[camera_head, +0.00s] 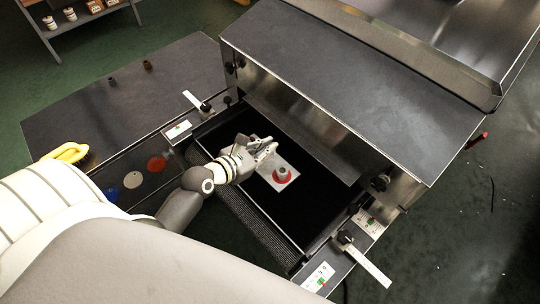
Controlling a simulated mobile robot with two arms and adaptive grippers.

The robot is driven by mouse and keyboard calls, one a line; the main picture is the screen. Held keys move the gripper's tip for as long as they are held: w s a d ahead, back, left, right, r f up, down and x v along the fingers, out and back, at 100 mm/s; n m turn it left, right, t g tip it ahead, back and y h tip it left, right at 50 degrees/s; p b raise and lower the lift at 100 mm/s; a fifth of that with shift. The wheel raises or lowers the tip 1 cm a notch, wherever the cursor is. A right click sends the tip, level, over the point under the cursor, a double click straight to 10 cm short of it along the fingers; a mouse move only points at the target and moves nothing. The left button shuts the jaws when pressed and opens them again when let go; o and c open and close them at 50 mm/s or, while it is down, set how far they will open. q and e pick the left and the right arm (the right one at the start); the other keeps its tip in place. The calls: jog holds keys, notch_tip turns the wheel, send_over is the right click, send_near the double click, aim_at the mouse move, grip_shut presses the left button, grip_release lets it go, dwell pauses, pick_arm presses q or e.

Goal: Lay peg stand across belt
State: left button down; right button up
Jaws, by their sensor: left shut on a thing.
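I cannot tell whether the plate touches the belt. My left gripper (268,151) reaches in from the left and is shut on the peg stand at its upper-left edge. The fingertips partly hide that edge. My right gripper is not in view.
The dark dryer hood (330,90) rises just behind the belt. Metal side rails with knobs and white levers (365,262) flank it. A dark side table (130,100) at left carries two small dark pieces and a yellow object (66,153). Coloured discs (157,163) lie near the rail.

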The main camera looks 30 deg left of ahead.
aim_at(274, 155)
pick_arm(q)
jog(key=shift+w+d+f, duration=0.4)
jog(key=shift+w+f, duration=0.2)
jog(key=shift+f, duration=1.75)
jog(key=shift+d, duration=0.1)
jog(key=c, duration=1.6)
grip_release()
jog(key=shift+f, duration=0.15)
jog(key=shift+o, duration=0.2)
jog(key=b+v, duration=0.1)
jog(key=v, duration=1.1)
